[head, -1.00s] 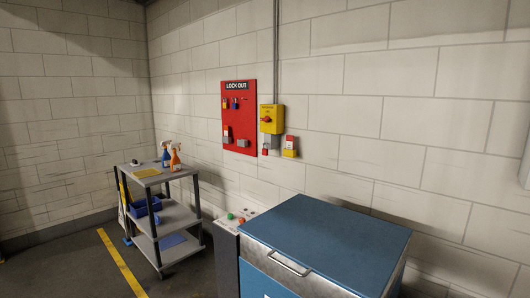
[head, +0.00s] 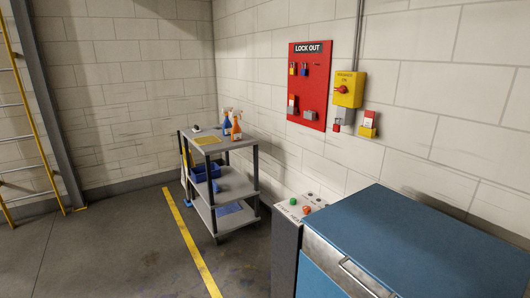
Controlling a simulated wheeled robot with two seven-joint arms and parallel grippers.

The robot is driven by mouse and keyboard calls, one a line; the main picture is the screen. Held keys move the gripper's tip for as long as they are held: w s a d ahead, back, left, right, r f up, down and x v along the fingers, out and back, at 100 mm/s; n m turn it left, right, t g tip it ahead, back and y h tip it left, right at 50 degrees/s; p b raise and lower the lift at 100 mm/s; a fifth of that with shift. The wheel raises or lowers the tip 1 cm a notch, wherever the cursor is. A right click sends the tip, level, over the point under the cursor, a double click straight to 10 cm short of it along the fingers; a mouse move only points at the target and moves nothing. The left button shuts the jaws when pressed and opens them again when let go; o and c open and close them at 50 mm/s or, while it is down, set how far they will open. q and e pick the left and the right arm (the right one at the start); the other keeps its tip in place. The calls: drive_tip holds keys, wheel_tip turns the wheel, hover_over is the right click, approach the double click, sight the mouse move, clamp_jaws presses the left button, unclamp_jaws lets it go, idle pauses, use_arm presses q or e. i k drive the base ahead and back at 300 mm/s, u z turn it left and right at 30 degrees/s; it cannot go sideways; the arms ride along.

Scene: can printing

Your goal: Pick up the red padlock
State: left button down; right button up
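A small red item that looks like a padlock (head: 337,127) is on the wall below the yellow switch box (head: 348,90), close to the lower right corner of the red LOCK OUT board (head: 309,100). It is too small to tell how it is attached. On the board hang a yellow padlock (head: 292,69) and a blue padlock (head: 305,69). A red and grey item (head: 292,104) and a grey item (head: 309,115) are lower on the board. Neither of my grippers is in view.
A blue-topped machine (head: 420,240) and a button panel (head: 300,207) stand in front of the wall below the board. A grey cart (head: 222,141) with spray bottles stands left of them. A yellow ladder (head: 15,110) is far left. Floor left of the yellow line (head: 192,243) is clear.

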sight(336, 127)
drive_tip(key=u, duration=0.6)
drive_tip(key=i, duration=2.2)
drive_tip(key=z, duration=0.3)
drive_tip(key=i, duration=1.3)
drive_tip(key=z, duration=0.85)
